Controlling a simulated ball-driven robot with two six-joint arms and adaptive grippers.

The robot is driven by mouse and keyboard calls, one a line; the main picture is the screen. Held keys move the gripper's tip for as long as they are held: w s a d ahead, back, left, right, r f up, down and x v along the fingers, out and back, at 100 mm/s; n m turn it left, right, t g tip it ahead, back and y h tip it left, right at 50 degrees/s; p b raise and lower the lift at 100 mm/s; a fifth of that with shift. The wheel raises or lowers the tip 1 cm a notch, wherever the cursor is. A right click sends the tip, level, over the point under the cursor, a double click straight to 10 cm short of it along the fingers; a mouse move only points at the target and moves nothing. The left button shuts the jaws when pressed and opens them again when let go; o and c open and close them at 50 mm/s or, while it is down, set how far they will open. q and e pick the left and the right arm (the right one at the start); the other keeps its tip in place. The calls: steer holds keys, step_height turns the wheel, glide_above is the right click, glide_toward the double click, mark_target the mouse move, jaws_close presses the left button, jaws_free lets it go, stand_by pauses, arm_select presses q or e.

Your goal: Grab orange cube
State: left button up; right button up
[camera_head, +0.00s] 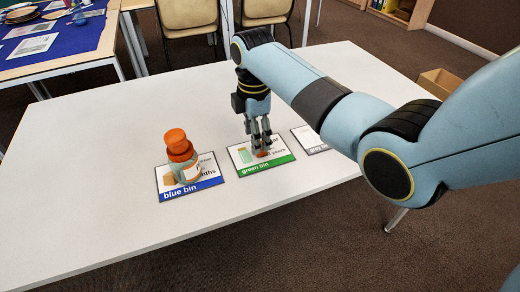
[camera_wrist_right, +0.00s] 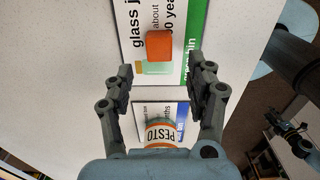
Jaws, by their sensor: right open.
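The orange cube (camera_wrist_right: 159,45) lies on the green bin card (camera_wrist_right: 194,45), over its printed picture and text, in the right wrist view. In the head view only a little of the cube (camera_head: 262,153) shows beneath my right gripper (camera_head: 259,144). My right gripper (camera_wrist_right: 164,72) is open in the wrist view, its fingers spread wider than the cube and short of it in the picture. The cube lies beyond the fingertips, between their lines, with nothing held.
A pesto jar (camera_head: 188,171) with an orange lid stands on the blue bin card (camera_head: 207,184) left of the gripper. A grey bin card (camera_head: 315,149) lies to the right, partly hidden by my arm. The white table (camera_head: 90,150) is clear at left.

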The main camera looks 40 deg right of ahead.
step_height(320, 180, down, 4)
steer(key=shift+d+f+b, duration=0.1)
steer(key=shift+f+b, duration=0.05)
steer(key=shift+b, duration=0.2)
steer(key=c, duration=1)
